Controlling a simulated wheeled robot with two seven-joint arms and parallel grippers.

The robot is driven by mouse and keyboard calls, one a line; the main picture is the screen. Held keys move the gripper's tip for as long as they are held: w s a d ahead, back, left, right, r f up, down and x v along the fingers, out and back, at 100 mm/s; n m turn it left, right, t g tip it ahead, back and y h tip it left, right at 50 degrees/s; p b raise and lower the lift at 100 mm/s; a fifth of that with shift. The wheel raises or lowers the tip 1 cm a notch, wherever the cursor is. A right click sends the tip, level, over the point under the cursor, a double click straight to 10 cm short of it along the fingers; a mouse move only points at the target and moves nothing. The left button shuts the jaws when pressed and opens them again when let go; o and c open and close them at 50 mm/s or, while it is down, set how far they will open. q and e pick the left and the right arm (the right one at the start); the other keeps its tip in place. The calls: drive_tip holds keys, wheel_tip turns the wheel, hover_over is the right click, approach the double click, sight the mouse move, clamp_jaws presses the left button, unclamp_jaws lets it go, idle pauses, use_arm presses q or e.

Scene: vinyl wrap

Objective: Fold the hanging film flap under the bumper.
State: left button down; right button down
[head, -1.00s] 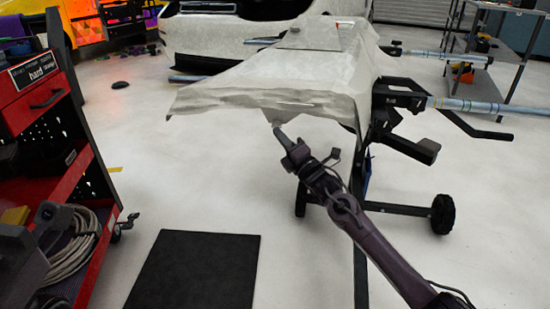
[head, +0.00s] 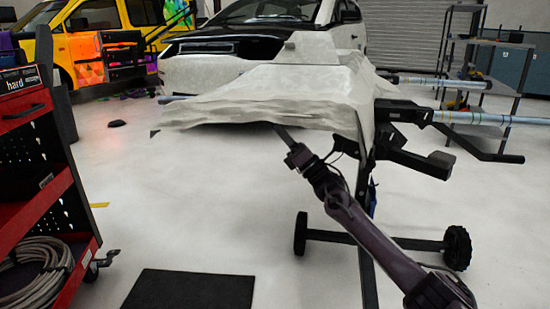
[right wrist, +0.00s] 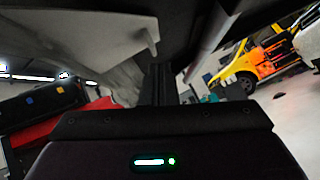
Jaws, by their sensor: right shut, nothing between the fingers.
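The bumper (head: 290,82), covered in off-white film, rests on a dark stand in the head view. The film flap (head: 225,113) hangs wrinkled along its near edge, its lower border uneven. My right gripper (head: 283,134) points up from below, with its tip at the flap's lower edge. The tip's end appears to be hidden by the film; I cannot tell if they touch. In the right wrist view the dark fingers (right wrist: 157,85) are together with nothing between them, below pale and dark surfaces of the bumper's underside. My left gripper is not in view.
The stand's wheeled base (head: 375,240) and padded arms (head: 415,160) are close to my right arm. A red tool cart (head: 35,180) stands at left, a black mat (head: 190,290) lies on the floor. A grey shelf cart (head: 480,80) and cars are behind.

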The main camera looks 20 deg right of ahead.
drive_tip(key=shift+w+d+r+p, duration=0.25)
drive_tip(key=shift+w+r+p, duration=0.15)
drive_tip(key=shift+r, duration=0.2)
drive_tip(key=shift+d+r, duration=0.1)
drive_tip(key=shift+r, duration=0.05)
